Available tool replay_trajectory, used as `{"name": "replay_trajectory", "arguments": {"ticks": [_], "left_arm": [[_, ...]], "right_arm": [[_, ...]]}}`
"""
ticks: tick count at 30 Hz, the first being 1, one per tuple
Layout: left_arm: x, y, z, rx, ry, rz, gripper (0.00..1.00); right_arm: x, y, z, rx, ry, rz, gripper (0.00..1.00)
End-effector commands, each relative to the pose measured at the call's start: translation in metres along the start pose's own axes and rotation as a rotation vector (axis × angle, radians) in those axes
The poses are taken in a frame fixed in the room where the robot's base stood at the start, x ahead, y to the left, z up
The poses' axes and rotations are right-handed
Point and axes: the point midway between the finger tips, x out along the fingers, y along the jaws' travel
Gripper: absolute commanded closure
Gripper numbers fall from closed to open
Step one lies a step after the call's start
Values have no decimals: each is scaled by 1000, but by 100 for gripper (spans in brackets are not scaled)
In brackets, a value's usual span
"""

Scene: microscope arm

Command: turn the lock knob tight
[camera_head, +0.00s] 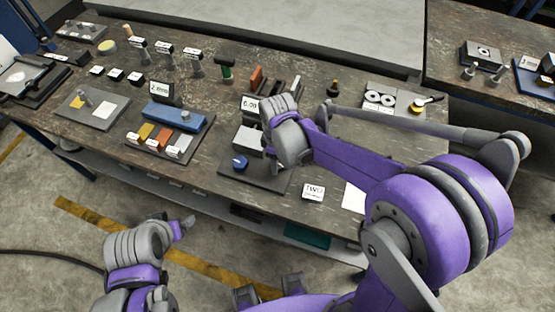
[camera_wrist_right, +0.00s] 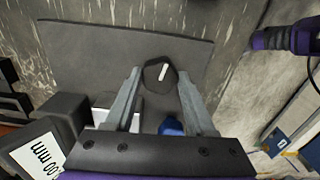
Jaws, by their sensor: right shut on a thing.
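The measuring device (camera_head: 248,138) stands on a dark base plate (camera_head: 233,183) at the table's front edge, with a 0.00 display (camera_head: 249,103) behind it. In the right wrist view a dark, many-sided lock knob (camera_wrist_right: 158,76) with a white mark sits between my right gripper's fingertips (camera_wrist_right: 160,78). The right gripper is shut on it. A blue knob (camera_wrist_right: 172,127) shows nearer the wrist, between the fingers. A blue knob (camera_head: 240,161) shows left of the right gripper (camera_head: 268,158) in the head view, where its fingertips are hidden. My left gripper (camera_head: 186,228) is off the table's front; its jaws are unclear.
A tray (camera_head: 133,143) with a blue block (camera_head: 173,117) and several coloured pieces lies to the left. A TWO card (camera_head: 313,192) and a white sheet (camera_head: 354,198) lie right of the base plate. Small tools stand behind. The floor in front is mostly clear.

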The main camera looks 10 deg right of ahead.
Motion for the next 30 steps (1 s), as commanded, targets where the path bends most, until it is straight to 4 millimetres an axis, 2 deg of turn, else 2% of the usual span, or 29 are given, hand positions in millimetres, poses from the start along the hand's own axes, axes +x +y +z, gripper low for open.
{"name": "replay_trajectory", "arguments": {"ticks": [8, 30], "left_arm": [[7, 0, 7, 0, -6, 0, 15], [24, 0, 23, 0, -18, 0, 15]], "right_arm": [[1, 0, 0, 169, -1, 0, 100], [0, 0, 0, 866, 1, 1, 100]]}}
